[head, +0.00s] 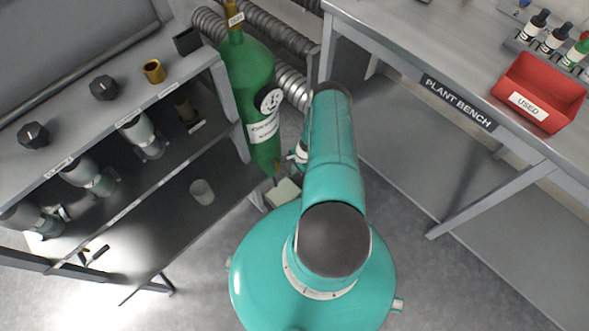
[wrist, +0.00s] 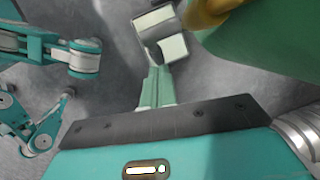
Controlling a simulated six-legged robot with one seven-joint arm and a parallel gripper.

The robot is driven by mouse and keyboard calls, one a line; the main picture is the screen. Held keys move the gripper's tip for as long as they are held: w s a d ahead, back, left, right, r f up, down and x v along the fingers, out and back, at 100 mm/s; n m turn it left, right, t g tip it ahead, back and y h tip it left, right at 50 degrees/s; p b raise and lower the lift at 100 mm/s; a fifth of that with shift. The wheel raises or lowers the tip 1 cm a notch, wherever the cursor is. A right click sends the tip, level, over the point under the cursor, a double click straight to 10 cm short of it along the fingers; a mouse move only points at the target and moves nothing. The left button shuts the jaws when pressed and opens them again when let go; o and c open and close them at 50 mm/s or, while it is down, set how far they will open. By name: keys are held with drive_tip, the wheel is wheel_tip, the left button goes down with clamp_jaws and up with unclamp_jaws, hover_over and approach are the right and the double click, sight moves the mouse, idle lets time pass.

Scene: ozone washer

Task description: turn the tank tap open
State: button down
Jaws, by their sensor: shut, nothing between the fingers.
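The green tank (head: 249,75) stands upright beside the left bench, with a round white gauge (head: 270,99) and a white label on it. Its brass top carries a small tag. In the wrist view a brass-coloured part (wrist: 207,14) shows beside the green tank (wrist: 275,38); the tap's handle position cannot be told.
Ribbed ducts (head: 290,82) run behind the tank. The left bench (head: 75,125) and plant bench (head: 425,60), with a red bin (head: 540,88), flank it.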

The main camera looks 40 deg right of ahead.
drive_tip(key=shift+a+f, duration=0.1)
drive_tip(key=shift+f, duration=0.3)
drive_tip(key=shift+a+f, duration=0.25)
drive_tip(key=shift+f, duration=0.2)
drive_tip(key=shift+a+f, duration=0.1)
idle(0.5)
idle(1.4)
